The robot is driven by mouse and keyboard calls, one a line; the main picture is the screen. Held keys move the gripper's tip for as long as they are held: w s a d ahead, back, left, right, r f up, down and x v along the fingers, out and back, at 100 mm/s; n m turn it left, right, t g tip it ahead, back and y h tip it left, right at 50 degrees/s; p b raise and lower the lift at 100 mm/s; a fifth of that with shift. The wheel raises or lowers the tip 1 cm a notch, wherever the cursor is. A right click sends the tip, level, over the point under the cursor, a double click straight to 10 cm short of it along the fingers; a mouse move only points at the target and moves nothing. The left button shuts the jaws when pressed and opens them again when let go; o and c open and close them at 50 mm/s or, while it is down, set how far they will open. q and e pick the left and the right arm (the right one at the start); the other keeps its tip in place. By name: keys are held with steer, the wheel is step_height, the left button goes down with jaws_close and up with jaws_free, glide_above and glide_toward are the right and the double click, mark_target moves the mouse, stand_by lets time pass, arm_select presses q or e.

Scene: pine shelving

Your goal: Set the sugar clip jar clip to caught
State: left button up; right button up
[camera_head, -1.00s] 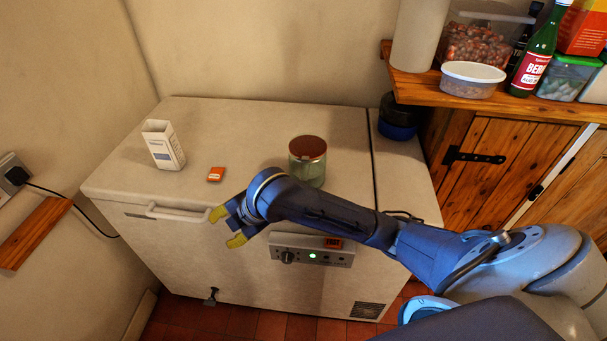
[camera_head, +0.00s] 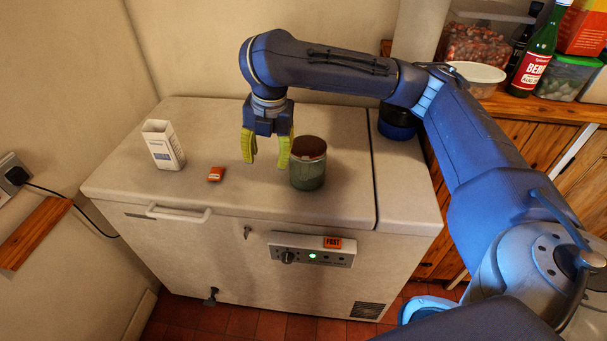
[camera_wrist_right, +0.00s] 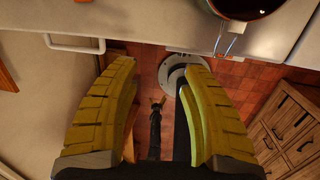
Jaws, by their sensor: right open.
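The sugar clip jar (camera_head: 308,174) is greenish glass with a red-brown lid (camera_head: 309,147), upright on the white chest freezer's top. In the right wrist view part of the jar (camera_wrist_right: 246,8) shows at the top right edge, with a thin wire clip (camera_wrist_right: 230,38) sticking out from its side. I cannot tell whether the clip is caught. My right gripper (camera_head: 266,161) is open and empty, fingers pointing down, just left of the jar in the head view. Its yellow fingers (camera_wrist_right: 158,72) also show spread in the wrist view. My left gripper is not in view.
A dark blue container (camera_head: 398,122) is at the back right. A wooden shelf (camera_head: 530,106) with a bottle and tubs is beyond my arm.

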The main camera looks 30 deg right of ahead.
step_height(320, 180, up, 10)
steer(key=g, duration=0.1)
glide_above(304, 177)
steer(key=shift+g+h, duration=0.3)
step_height(304, 177, down, 17)
steer(key=shift+f, duration=0.1)
stand_by(0.4)
jaws_close()
stand_by(0.4)
